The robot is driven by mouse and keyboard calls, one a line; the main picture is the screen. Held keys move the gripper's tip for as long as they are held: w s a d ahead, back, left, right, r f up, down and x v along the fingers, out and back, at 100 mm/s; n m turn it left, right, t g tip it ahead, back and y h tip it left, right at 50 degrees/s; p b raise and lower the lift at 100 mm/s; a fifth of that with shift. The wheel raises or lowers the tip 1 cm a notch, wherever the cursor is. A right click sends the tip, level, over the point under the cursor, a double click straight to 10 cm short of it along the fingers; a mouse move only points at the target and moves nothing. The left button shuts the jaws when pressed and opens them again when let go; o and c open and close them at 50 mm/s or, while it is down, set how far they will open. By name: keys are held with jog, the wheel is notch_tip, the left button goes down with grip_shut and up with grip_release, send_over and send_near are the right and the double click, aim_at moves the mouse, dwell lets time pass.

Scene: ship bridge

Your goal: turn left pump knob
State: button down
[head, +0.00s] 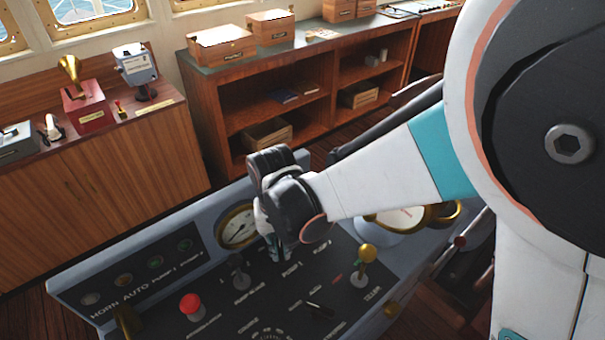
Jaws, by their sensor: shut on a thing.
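The dark control panel (222,290) on the grey-blue console carries the pump labels. My gripper (274,254) reaches down to it from the right, fingers pointing at the panel just above the label reading PUMP 1. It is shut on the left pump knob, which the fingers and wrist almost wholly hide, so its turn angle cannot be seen.
A lever with a grey handle (239,274) stands close left of the gripper. A red button (191,305) is further left, and a yellow-knobbed lever (368,254) is to the right. A brass-rimmed gauge (238,228) sits behind. Wooden shelves (270,100) stand beyond.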

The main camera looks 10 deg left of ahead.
dwell(0.4)
jog(key=c, duration=1.7)
grip_release()
jog(key=shift+o, duration=0.2)
